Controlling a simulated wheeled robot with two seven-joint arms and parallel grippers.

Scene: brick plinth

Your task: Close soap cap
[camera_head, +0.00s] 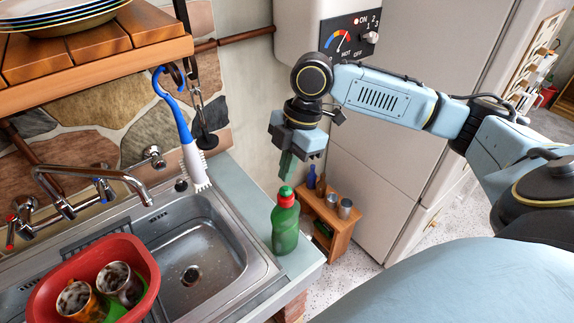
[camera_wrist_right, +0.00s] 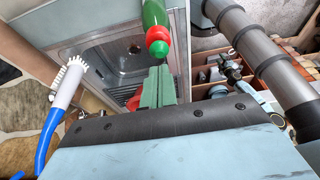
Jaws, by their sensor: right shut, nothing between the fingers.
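A green soap bottle (camera_head: 286,227) with a red cap (camera_head: 285,196) stands upright on the counter's right end, beside the sink. The cap's tip (camera_head: 285,189) looks green in the head view. In the right wrist view the bottle (camera_wrist_right: 154,14) and red cap (camera_wrist_right: 158,42) are just beyond the green fingers. My right gripper (camera_head: 286,176) is shut and empty, pointing down directly above the cap. It also shows in the right wrist view (camera_wrist_right: 158,72). Whether the fingertips touch the cap, I cannot tell. My left gripper is not in view.
A steel sink (camera_head: 215,255) holds a red basin (camera_head: 145,257) with cups at left. A blue-and-white brush (camera_head: 190,150) hangs from the wooden shelf (camera_head: 110,45). A small wooden rack (camera_head: 335,225) stands below, right of the counter. The water heater (camera_head: 300,30) is behind my arm.

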